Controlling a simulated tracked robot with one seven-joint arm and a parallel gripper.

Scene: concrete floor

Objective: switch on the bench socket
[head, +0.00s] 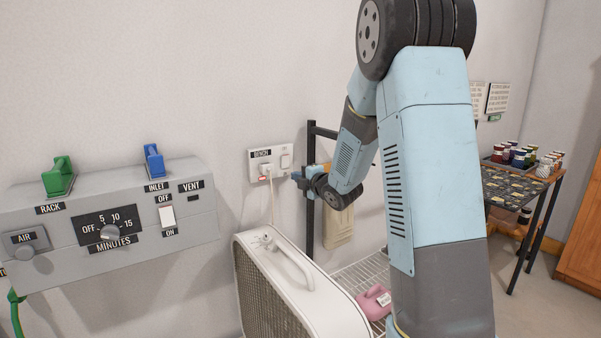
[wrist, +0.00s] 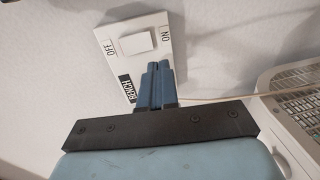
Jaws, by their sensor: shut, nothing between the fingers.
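The bench socket (head: 256,168) is a white plate on the wall with a BENCH label, a plugged-in plug with a pale cord, and a white rocker switch (head: 286,161) at its right. In the wrist view the rocker (wrist: 138,41) sits between an OFF label and an ON label. Which side is pressed in, I cannot tell. My gripper (head: 297,177) is just below and right of the plate. In the wrist view its blue fingers (wrist: 157,68) are shut and empty, pointing at the plate beside the rocker and covering the plug. Contact with the plate is not clear.
A white box-shaped fan (head: 310,300) stands below the socket, its cord rising to the plug. A dark post (head: 311,220) of a wire rack is close by my gripper. A grey control panel (head: 75,270) is on the wall at left. A pink container (head: 374,303) lies on the rack.

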